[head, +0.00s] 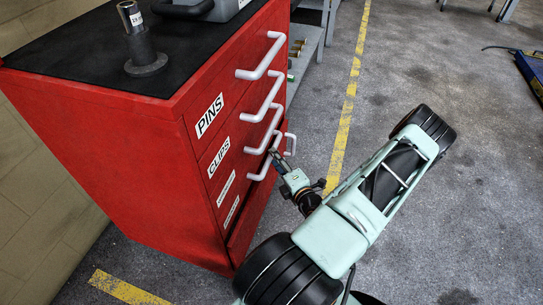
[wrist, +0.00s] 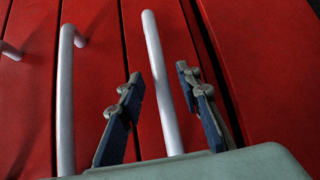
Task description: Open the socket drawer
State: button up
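The red drawer cabinet (head: 130,150) fills the left of the head view, with pale bar handles down its front. The upper drawers read PINS (head: 209,115) and CLIPS (head: 219,158); two lower labels (head: 227,188) are too small to read, so I cannot tell which drawer is the socket drawer. My gripper (head: 277,158) is at the lower handles. In the wrist view my gripper (wrist: 159,74) is open, one dark finger on each side of a pale handle (wrist: 150,30), with gaps showing on both sides. The drawer fronts in the wrist view look closed.
A metal socket (head: 130,16) stands on a black post on the cabinet's dark top, beside a grey case (head: 200,8). A grey shelf unit (head: 308,50) stands behind the cabinet. The grey floor right of the yellow line (head: 349,100) is largely clear.

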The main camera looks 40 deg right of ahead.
jog(key=shift+b+x, duration=0.3)
jog(key=shift+x, duration=1.5)
grip_shut()
